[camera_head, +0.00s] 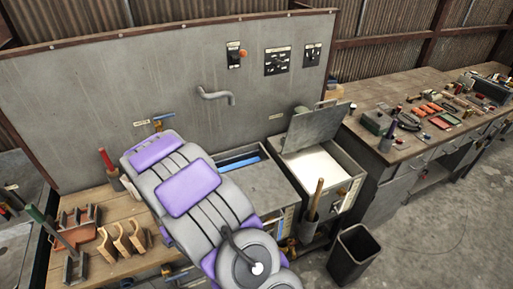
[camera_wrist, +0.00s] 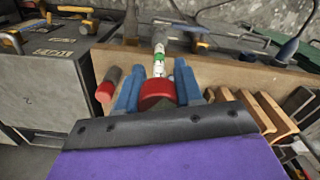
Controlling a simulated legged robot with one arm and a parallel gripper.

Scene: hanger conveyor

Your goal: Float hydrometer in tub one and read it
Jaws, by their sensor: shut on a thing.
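My gripper (camera_wrist: 158,76) shows in the wrist view, its two blue fingers on either side of a slim upright thing. This thing has white and green bands and a greyish upper end, and looks like the hydrometer (camera_wrist: 158,56). A red rounded piece sits nearer the camera between the fingers; I cannot tell what it belongs to. In the head view my arm hides the gripper and the hydrometer. A tub with blue inside (camera_head: 240,161) is partly behind my arm. A tub with a white inside (camera_head: 318,166) stands right of it, its lid raised. I cannot tell which is tub one.
A wooden bench (camera_head: 90,200) holds wooden forms and a red-handled tool at left. A wall spout (camera_head: 217,96) juts out above the tubs. A black bin (camera_head: 352,255) stands on the floor. A cluttered workbench (camera_head: 430,120) runs along the right.

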